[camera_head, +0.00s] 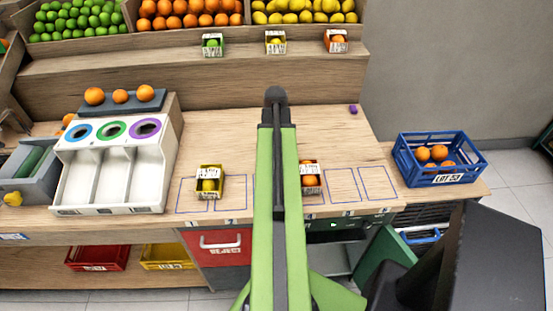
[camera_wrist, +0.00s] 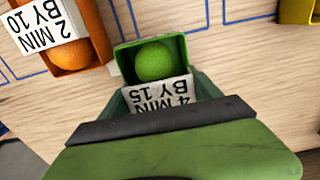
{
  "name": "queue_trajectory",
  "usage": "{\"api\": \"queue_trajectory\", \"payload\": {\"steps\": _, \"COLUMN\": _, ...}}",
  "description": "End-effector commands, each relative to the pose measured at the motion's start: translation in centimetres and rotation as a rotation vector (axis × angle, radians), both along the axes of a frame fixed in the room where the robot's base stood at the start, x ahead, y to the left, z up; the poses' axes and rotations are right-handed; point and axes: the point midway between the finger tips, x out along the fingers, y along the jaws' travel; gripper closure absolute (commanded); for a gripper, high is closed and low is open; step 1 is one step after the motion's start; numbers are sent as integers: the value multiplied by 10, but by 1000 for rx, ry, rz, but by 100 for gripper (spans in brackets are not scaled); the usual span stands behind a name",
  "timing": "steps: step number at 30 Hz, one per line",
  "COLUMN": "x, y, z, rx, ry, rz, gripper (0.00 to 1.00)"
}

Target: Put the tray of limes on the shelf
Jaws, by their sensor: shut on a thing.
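In the wrist view, the green tray (camera_wrist: 122,62) holds a lime (camera_wrist: 154,61) and has a white label (camera_wrist: 160,93) reading "4 MIN BY 15". My gripper (camera_wrist: 160,100) is shut on this tray. The tray appears upright over or on the wooden counter; I cannot tell whether it touches it. In the head view, my green arm hides the gripper and this tray. The shelf (camera_head: 180,65) is the wooden step behind the counter. A green tray (camera_head: 212,45), a yellow tray (camera_head: 276,43) and an orange tray (camera_head: 337,41) stand along it, with bare gaps between.
On the counter (camera_head: 225,140), a yellow tray (camera_head: 209,182) stands left of my arm and an orange tray (camera_head: 311,178) right of it. A blue crate (camera_head: 440,160) of oranges is at right. A small purple object (camera_head: 353,109) lies at the back.

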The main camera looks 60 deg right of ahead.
Motion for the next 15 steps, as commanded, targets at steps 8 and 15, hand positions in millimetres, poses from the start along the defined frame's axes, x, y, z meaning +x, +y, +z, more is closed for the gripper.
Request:
{"api": "queue_trajectory", "payload": {"steps": 8, "x": 0, "y": 0, "z": -14, "rx": 0, "ry": 0, "rz": 0, "gripper": 76}}
{"api": "queue_trajectory", "payload": {"steps": 15, "x": 0, "y": 0, "z": -17, "rx": 0, "ry": 0, "rz": 1, "gripper": 18}}
